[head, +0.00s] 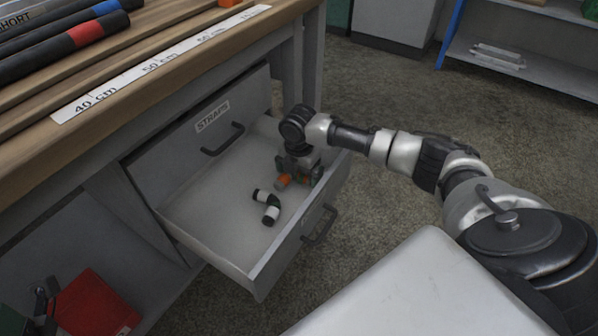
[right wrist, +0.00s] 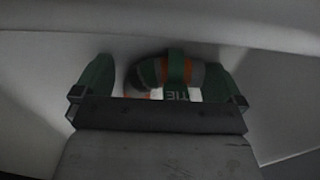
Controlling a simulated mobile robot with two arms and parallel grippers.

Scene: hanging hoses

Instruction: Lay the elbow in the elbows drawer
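In the right wrist view, this piece (right wrist: 151,74) has a green band and a white label and lies between the green fingers. The fingers stand wide apart, with a clear gap on the left. My left gripper cannot be made out.
A shut drawer marked STRAPS (head: 212,117) is above the open one. The wooden bench top (head: 150,48) carries a centimetre scale and dark hoses with red and blue bands. A red bin (head: 95,305) is low at the left. Much of the drawer floor is bare.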

